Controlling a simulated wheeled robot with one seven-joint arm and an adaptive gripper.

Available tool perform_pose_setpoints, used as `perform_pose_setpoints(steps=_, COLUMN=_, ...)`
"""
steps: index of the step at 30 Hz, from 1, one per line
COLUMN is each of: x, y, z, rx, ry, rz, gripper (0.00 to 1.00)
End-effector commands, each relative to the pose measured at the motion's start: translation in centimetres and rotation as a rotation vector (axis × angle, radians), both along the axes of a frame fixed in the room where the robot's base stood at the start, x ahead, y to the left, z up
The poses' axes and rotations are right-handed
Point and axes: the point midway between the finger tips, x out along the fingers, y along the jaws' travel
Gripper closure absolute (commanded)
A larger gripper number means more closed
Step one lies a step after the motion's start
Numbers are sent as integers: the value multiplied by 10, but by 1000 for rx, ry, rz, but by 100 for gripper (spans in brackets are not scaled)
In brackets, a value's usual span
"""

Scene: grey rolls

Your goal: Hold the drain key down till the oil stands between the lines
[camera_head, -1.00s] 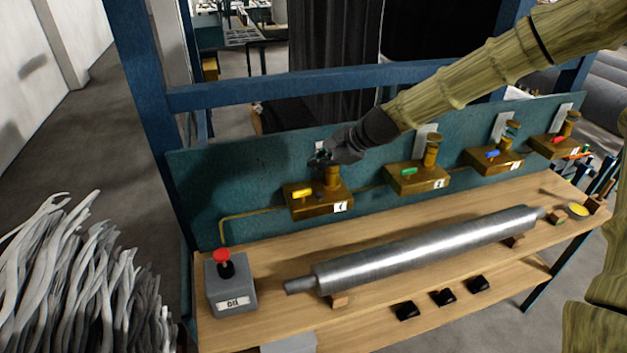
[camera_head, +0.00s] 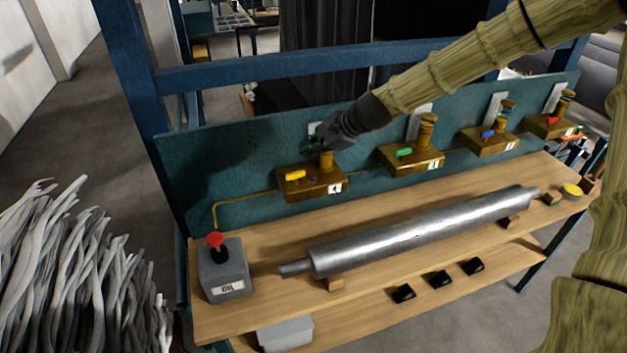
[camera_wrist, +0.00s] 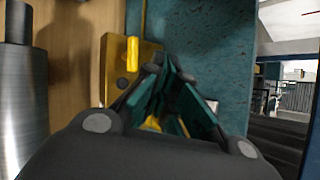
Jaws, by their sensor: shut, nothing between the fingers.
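The nearest brass oiler block (camera_head: 311,187) is fixed to the teal panel and carries a yellow key (camera_head: 295,175). Its short upright column (camera_head: 326,162) is partly hidden behind my gripper (camera_head: 311,144). My gripper is shut and empty, just above this block and apart from the yellow key. In the wrist view its fingers (camera_wrist: 163,75) lie beside the yellow key (camera_wrist: 132,53) and cover part of the brass block (camera_wrist: 112,72). I cannot make out any oil level or lines. Similar blocks with green (camera_head: 404,152), blue (camera_head: 487,134) and red (camera_head: 552,119) keys stand to the right.
A steel roll (camera_head: 420,232) lies on supports along the wooden bench (camera_head: 262,245). A grey OIL box (camera_head: 222,275) with a red knob stands at the bench's left end. A blue rail (camera_head: 270,75) crosses behind the panel. Pale strands (camera_head: 75,275) pile up at left.

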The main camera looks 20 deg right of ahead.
Motion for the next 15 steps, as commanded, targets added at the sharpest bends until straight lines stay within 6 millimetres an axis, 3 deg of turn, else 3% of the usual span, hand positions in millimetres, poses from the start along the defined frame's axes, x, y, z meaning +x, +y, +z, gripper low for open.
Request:
perform_pose_setpoints(steps=1, x=0, y=0, z=-11, rx=0, ry=1, rz=1, gripper=100)
perform_pose_setpoints(steps=6, x=0, y=1, z=-30, rx=0, ry=0, rz=2, gripper=100)
perform_pose_setpoints(steps=15, x=0, y=0, z=-56, rx=0, ry=1, rz=1, gripper=100)
